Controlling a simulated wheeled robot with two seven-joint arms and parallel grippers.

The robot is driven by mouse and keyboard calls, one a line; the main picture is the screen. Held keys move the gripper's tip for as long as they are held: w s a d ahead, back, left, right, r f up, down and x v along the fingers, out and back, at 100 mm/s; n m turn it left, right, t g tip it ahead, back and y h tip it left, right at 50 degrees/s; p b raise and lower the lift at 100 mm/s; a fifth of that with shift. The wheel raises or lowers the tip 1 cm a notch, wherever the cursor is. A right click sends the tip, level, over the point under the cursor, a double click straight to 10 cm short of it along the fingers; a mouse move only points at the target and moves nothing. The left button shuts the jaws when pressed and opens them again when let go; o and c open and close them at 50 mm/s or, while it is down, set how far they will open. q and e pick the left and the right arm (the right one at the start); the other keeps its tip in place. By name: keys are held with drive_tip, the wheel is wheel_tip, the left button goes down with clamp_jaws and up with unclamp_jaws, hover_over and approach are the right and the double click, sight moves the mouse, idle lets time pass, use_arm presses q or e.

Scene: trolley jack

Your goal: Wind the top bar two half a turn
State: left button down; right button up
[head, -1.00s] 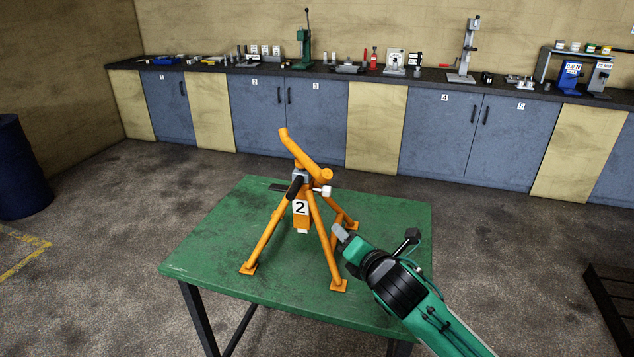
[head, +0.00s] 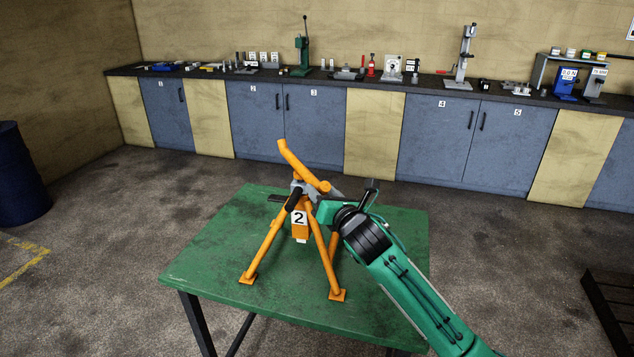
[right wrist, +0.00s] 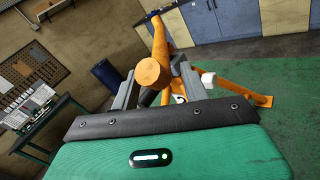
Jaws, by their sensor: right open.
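An orange stand with splayed legs and a label "2" (head: 299,218) stands on the green table. Its orange top bar (head: 300,165) lies tilted across the top, high at the left and low at the right. My right gripper (head: 325,197) is at the bar's lower right end. In the right wrist view, the bar's round end (right wrist: 153,72) shows between the two grey fingers of the open gripper (right wrist: 156,85). I cannot tell whether a finger touches the bar. A black handle (head: 294,197) and grey fitting sit below the bar. My left gripper is not in view.
The green table (head: 215,255) has free room around the stand's feet. A long workbench with blue cabinets (head: 255,115) and several tools runs along the back wall. A blue drum (head: 20,175) stands at the left. A dark rack (head: 608,300) is at the right.

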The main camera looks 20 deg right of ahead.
sight(317, 186)
drive_tip(key=shift+w+a+p, duration=0.15)
drive_tip(key=shift+w, duration=0.8)
drive_tip(key=shift+w+a+p, duration=0.1)
drive_tip(key=shift+w+p, duration=0.05)
drive_tip(key=shift+w, duration=0.75)
clamp_jaws()
